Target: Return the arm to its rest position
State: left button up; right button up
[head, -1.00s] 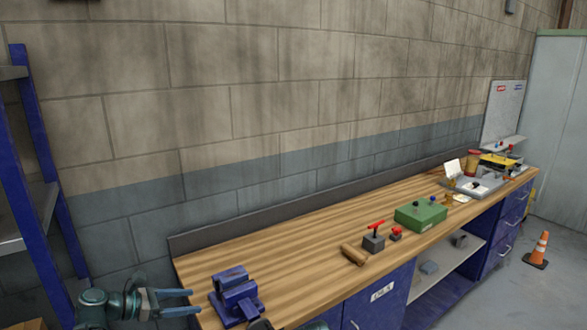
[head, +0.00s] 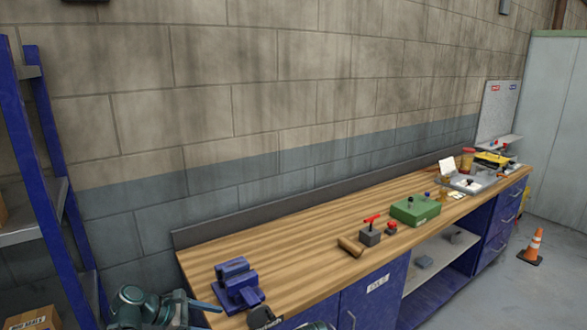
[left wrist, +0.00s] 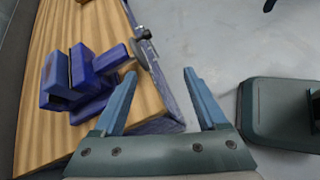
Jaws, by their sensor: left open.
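My left arm comes in at the bottom left of the head view. My left gripper (head: 212,312) is beside the left end of the workbench, low near the blue vise (head: 237,287), and only partly shows. In the left wrist view my left gripper (left wrist: 159,74) is open, its two blue fingers wide apart with nothing between them. The blue vise also shows there (left wrist: 85,75), on the bench top to the left of the fingers, apart from them. My right gripper is not in view.
The wooden workbench (head: 300,240) runs along the wall. On it are a wooden cylinder (head: 350,247), a grey block with a red handle (head: 370,237) and a green box (head: 415,209). Blue shelving (head: 60,150) stands at left, a cardboard box (head: 35,319) below it. Grey floor is beside the bench.

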pick_arm(q)
jog(key=s+d+f+m+g+y, duration=0.2)
jog(key=s+d+f+m+y, duration=0.2)
jog(key=s+d+m, duration=0.3)
jog(key=s+d+f+m+g+y, duration=0.2)
jog(key=s+d+f+m+y, duration=0.3)
jog(key=m, duration=1.1)
jog(key=s+d+y, duration=0.2)
jog(key=s+d, duration=0.1)
jog(key=s, duration=0.1)
jog(key=shift+m+g, duration=0.3)
